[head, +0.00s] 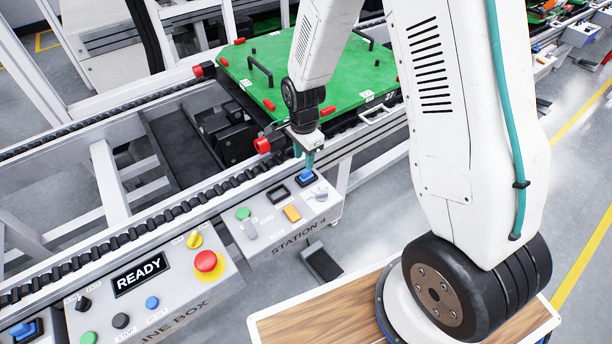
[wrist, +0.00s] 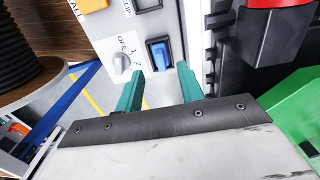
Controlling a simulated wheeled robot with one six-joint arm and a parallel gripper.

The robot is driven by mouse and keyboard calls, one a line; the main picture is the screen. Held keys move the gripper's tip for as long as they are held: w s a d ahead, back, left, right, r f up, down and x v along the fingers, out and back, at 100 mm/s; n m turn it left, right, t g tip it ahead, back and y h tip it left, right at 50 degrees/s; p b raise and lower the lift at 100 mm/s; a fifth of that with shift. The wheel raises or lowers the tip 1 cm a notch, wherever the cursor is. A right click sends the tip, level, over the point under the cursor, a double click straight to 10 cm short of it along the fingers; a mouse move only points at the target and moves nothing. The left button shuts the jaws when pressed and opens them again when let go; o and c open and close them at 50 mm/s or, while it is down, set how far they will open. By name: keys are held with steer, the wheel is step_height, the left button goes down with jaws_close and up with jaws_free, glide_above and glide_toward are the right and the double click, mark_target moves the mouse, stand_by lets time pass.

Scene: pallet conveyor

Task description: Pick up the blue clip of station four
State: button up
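The blue clip (head: 306,175) sits in a black holder at the far right end of the station 4 panel (head: 283,225). In the wrist view the blue clip (wrist: 160,54) stands in its dark slot, just beyond the fingertips. My gripper (head: 306,160) is above the clip in the head view and partly covers it. In the wrist view my gripper (wrist: 160,71) has its two teal fingers apart with nothing between them. The clip lies roughly in line with the gap between the fingers.
A grey selector knob (wrist: 122,63) is beside the clip. The panel also carries an orange piece (head: 292,213) and a green button (head: 243,213). The conveyor with a green pallet (head: 330,65) runs close behind. The line box (head: 150,290) stands at lower left.

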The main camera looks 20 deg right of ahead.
mark_target(306, 175)
steer(key=f, duration=0.5)
steer(key=shift+w+d+f, duration=0.1)
steer(key=shift+d, duration=0.3)
jaws_close()
